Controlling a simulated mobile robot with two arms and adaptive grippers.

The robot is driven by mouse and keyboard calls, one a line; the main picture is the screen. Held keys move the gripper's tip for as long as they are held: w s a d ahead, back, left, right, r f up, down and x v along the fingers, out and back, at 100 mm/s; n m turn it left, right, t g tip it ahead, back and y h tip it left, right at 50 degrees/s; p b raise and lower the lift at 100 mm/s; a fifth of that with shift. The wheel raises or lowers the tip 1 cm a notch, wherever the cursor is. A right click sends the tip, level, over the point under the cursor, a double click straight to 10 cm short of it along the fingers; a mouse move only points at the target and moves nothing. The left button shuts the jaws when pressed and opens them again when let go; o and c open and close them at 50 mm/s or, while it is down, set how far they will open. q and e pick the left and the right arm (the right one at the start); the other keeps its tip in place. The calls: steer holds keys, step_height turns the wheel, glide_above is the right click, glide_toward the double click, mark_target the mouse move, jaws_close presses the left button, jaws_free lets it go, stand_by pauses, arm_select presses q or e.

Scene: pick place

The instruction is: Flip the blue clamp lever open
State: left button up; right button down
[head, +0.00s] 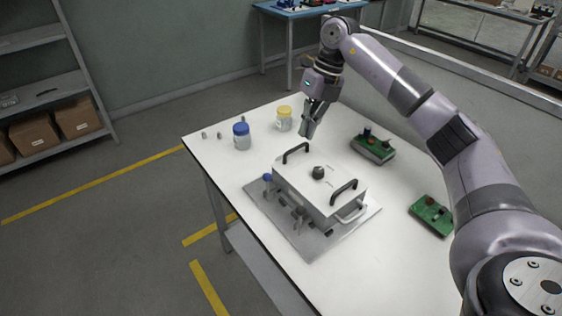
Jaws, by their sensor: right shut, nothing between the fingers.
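The blue clamp lever (267,177) shows as a small blue tip at the left corner of a white metal box (335,185). The box has black handles and a dark knob on its lid, and it stands on a grey base plate (310,245). The lever is too small to tell its exact position. My right gripper (308,132) is shut and empty, pointing down above the table behind the box, up and to the right of the blue lever and apart from it. My left gripper is not in view.
A blue-lidded jar (242,137) and a yellow-lidded jar (284,119) stand behind the box, with several small grey pieces to their left. Two green circuit boards (373,149) (431,215) lie on the right of the white table (390,270). The table's front area is clear.

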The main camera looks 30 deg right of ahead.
steer(key=x, duration=0.6)
steer(key=shift+w+d+p, duration=0.1)
steer(key=shift+p, duration=0.3)
steer(key=x, duration=0.3)
steer(key=shift+f, duration=0.35)
steer(key=a, duration=0.1)
steer(key=a+f+p, duration=0.1)
steer(key=a, duration=0.1)
steer(key=shift+w+a+p, duration=0.15)
steer(key=shift+w+p, duration=0.05)
steer(key=shift+p, duration=0.1)
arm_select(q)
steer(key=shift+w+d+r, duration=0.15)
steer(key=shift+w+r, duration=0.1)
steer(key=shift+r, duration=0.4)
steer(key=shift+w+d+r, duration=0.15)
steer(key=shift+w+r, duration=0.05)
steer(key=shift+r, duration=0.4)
arm_select(e)
steer(key=shift+a+f, duration=0.2)
steer(key=shift+a, duration=0.25)
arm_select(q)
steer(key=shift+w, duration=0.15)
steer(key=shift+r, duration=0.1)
arm_select(e)
steer(key=shift+a+r, duration=0.1)
steer(key=shift+a, duration=0.05)
